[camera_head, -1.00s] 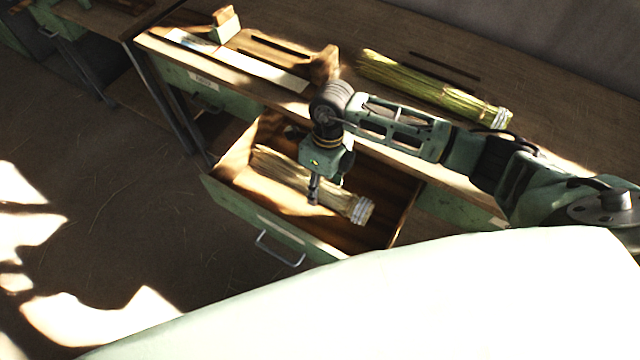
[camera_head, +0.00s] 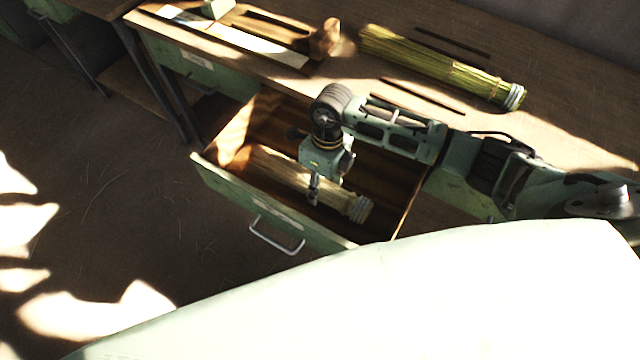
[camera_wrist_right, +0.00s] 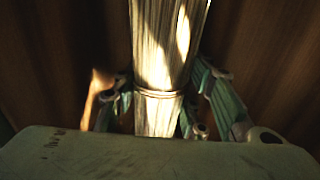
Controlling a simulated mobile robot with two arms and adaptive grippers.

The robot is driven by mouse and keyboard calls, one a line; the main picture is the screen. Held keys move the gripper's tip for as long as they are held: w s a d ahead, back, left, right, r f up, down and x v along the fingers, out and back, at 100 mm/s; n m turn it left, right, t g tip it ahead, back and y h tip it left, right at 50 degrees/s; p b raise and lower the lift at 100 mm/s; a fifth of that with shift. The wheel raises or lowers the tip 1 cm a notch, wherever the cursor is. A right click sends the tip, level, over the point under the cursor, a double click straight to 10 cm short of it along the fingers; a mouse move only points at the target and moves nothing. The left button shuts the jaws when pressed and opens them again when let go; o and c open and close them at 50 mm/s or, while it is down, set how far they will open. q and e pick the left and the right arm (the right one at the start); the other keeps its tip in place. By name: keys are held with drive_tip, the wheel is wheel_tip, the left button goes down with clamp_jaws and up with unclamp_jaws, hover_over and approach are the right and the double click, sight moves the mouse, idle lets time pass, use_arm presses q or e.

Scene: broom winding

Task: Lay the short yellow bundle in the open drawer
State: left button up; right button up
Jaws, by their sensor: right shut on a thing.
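The short yellow bundle (camera_head: 290,174) is a pale straw bundle with a light binding at its right end. It lies lengthwise within the open drawer (camera_head: 283,214), low between its walls; I cannot tell whether it touches the floor. My right gripper (camera_head: 315,196) points down over its middle and is shut on it. In the right wrist view the bundle (camera_wrist_right: 162,50) runs between the fingers, with a thin band near them. The gripper hides part of the bundle. My left gripper is not in view.
A longer green-yellow bundle (camera_head: 440,66) with a white-bound end lies on the workbench (camera_head: 560,125). A wooden tool (camera_head: 325,40) and dark slots are on the bench top. The drawer front has a metal handle (camera_head: 276,236). Sunlit floor is at left.

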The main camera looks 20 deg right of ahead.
drive_tip(key=o, duration=1.2)
drive_tip(key=v, duration=1.2)
